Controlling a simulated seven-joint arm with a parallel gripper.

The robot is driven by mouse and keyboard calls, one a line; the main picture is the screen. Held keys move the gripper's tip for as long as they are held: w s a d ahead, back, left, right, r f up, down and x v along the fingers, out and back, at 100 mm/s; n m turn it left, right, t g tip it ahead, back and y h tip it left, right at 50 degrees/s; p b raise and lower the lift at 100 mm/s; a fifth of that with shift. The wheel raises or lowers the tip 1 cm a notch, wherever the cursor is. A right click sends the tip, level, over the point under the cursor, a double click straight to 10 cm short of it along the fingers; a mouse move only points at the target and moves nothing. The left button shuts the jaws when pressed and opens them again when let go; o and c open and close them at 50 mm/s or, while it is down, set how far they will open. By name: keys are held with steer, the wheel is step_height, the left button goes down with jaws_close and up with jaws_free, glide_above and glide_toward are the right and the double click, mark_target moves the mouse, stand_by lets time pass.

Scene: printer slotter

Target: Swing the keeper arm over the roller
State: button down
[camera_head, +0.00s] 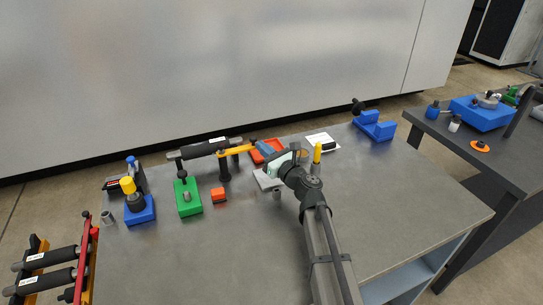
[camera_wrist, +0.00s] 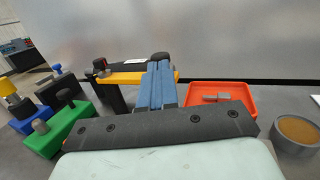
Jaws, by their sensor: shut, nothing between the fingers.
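The roller (camera_head: 210,148) is a dark cylinder with a white label, lying raised above the table in the head view. The yellow keeper arm (camera_head: 236,151) is beside its right part, near a black post (camera_head: 225,170). In the wrist view the keeper arm (camera_wrist: 130,78) runs across behind my fingers, and they hide part of it. My gripper (camera_head: 262,146) has blue fingers, shut with nothing held, at the right end of the keeper arm. The fingers also show in the wrist view (camera_wrist: 158,70). I cannot tell whether they touch the keeper arm.
A red tray (camera_head: 259,157) lies right of the fingers; the wrist view shows a grey piece in it. A green block (camera_head: 188,197), a blue block (camera_head: 141,211) and a small orange block (camera_head: 219,195) stand left. A blue cradle (camera_head: 375,126) stands at the back right. The table front is clear.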

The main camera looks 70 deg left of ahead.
steer(key=shift+s+a+r, duration=0.1)
steer(key=shift+s+a, duration=0.1)
steer(key=shift+a, duration=0.35)
